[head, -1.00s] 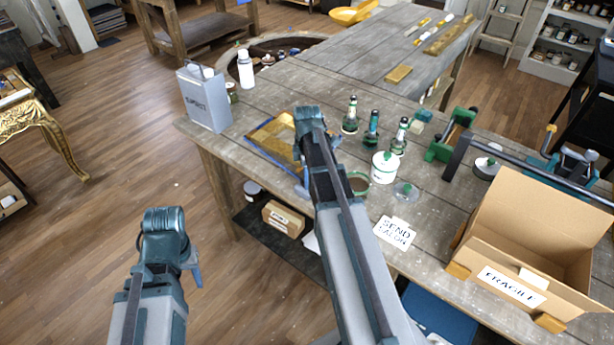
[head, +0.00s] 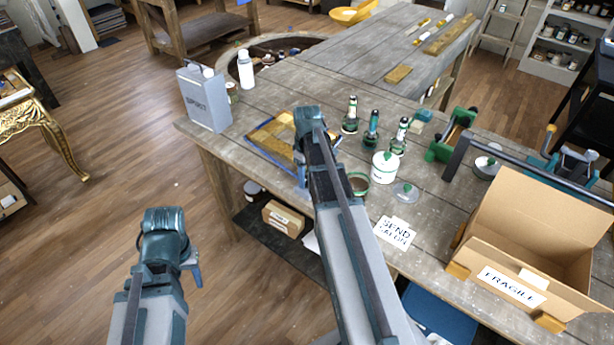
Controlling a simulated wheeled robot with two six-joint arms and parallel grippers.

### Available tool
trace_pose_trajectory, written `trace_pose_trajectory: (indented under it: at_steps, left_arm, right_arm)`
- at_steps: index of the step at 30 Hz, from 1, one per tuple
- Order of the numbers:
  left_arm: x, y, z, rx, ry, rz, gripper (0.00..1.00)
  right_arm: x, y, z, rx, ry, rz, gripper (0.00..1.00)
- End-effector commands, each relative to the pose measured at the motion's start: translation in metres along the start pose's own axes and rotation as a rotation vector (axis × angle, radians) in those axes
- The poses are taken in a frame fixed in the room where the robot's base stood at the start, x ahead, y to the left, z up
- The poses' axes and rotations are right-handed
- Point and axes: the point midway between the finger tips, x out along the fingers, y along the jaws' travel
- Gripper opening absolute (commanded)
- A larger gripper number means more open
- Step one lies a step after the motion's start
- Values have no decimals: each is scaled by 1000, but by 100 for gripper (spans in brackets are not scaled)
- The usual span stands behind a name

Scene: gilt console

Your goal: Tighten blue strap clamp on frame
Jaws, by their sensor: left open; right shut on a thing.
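The gilt frame (head: 270,134) lies flat on the workbench, left of the bottles. The blue strap (head: 262,156) runs along its near left edge. My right arm covers the frame's right part and whatever clamp is there. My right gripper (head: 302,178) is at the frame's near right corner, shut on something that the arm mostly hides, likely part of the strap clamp. My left gripper (head: 196,274) is open and empty, low over the floor in front of the bench, well apart from the frame.
A grey spirit can (head: 206,100) and a white bottle (head: 245,70) stand beyond the frame. Several bottles, a white pot (head: 384,167) and an open tin (head: 357,184) stand right of my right arm. A cardboard box (head: 530,250) sits at the right.

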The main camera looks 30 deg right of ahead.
Motion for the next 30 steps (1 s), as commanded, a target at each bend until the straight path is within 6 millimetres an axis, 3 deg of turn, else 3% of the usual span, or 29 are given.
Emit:
trace_pose_trajectory:
  at_steps: [19, 20, 24, 30]
  left_arm:
    - [0, 0, 0, 0, 0, 0, 50]
    - [0, 0, 0, 0, 0, 0, 50]
    - [0, 0, 0, 0, 0, 0, 50]
    - [0, 0, 0, 0, 0, 0, 50]
  right_arm:
    - [0, 0, 0, 46, 0, 0, 0]
    - [0, 0, 0, 46, 0, 0, 56]
    - [0, 0, 0, 46, 0, 0, 81]
    - [0, 0, 0, 45, 0, 0, 81]
